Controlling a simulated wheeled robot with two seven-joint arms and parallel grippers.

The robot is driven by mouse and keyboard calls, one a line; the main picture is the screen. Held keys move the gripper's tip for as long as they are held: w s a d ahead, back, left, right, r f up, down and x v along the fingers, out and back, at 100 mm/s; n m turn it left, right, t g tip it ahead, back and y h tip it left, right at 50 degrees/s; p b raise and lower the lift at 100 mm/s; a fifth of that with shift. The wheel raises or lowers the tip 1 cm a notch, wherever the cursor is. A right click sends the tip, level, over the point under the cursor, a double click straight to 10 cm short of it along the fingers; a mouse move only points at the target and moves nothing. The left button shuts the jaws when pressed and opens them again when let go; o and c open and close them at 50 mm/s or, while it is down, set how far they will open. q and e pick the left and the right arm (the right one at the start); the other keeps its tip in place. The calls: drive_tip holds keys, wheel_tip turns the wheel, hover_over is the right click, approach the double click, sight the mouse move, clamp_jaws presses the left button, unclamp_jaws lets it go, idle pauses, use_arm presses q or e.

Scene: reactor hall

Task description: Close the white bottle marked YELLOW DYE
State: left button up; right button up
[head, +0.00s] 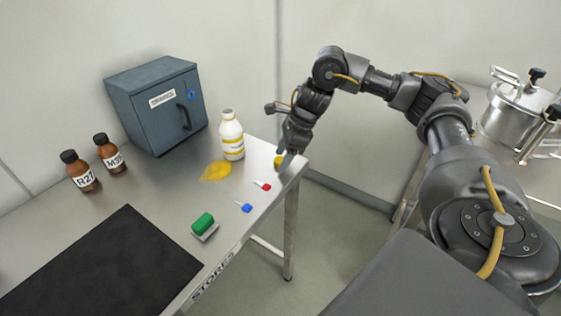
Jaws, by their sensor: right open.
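The white bottle (232,142) with yellow bands stands upright near the table's far right corner. Its neck shows no yellow cap on top; the lettering is too small to read. A small yellow cap (278,161) lies on the table to the right of the bottle, partly hidden by my right gripper. My right gripper (283,163) is open and points down right at the cap, near the table's right edge. I cannot tell whether the cap is between its fingers. My left gripper is not in view.
A yellow puddle (214,171) lies in front of the bottle. A red-tipped piece (265,186), a blue-tipped piece (245,207) and a green-topped block (203,223) lie nearer. Brown bottles (82,172) and a grey cabinet (158,112) stand left. A black mat (105,265) covers the front.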

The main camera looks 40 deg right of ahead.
sight(276, 160)
drive_tip(key=c, duration=1)
drive_tip(key=shift+c, duration=0.2)
drive_tip(key=shift+r, duration=0.15)
